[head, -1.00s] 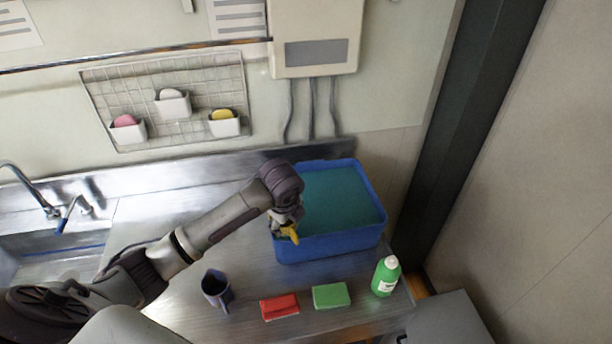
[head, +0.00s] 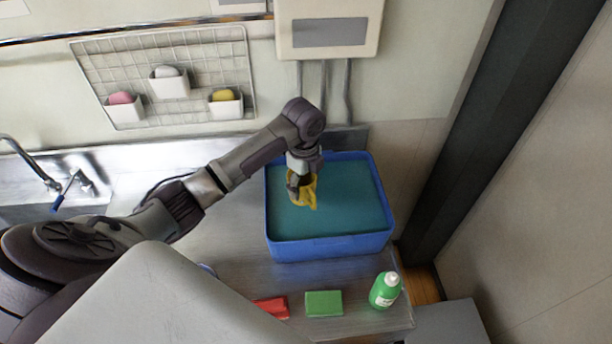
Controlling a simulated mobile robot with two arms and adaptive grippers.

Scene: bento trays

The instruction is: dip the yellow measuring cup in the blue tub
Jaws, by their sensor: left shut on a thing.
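The yellow measuring cup (head: 308,194) is in my left gripper (head: 300,183), which is shut on it and points down. The cup is over the left part of the blue tub (head: 330,246), inside its rim as seen from above. The tub holds teal liquid (head: 345,205). I cannot tell whether the cup touches the liquid. Part of the cup is hidden by the gripper. My right gripper is not in view.
A red sponge (head: 272,308), a green sponge (head: 323,303) and a green bottle (head: 385,290) stand in front of the tub on the metal counter (head: 235,255). A dark cup (head: 207,269) is mostly hidden behind my arm. A sink tap (head: 35,165) is at left.

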